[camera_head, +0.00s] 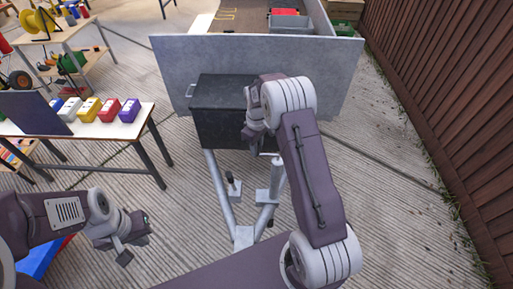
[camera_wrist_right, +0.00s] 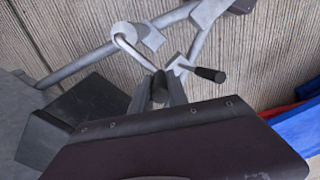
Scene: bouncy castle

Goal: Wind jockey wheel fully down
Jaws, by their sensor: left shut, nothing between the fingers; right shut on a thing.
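The jockey wheel's grey tube (camera_head: 276,178) stands on the trailer's A-shaped drawbar (camera_head: 219,192) in the head view. In the right wrist view, its bent silver crank rod (camera_wrist_right: 133,53) runs from the tube top (camera_wrist_right: 140,36) to a dark grip (camera_wrist_right: 159,86). My right gripper (camera_wrist_right: 168,90) is shut on that crank grip. In the head view my right arm hides most of the crank and the fingertips. The wheel and its height above the ground cannot be made out. My left gripper (camera_head: 134,249) is shut and empty at lower left, apart from the trailer.
A black-handled lever (camera_head: 230,181) rises from the drawbar left of the tube; it also shows in the right wrist view (camera_wrist_right: 210,74). A black box (camera_head: 215,115) sits before the grey trailer (camera_head: 190,57). A table (camera_head: 128,128) holds coloured boxes at left. A brown fence (camera_head: 445,90) borders the right.

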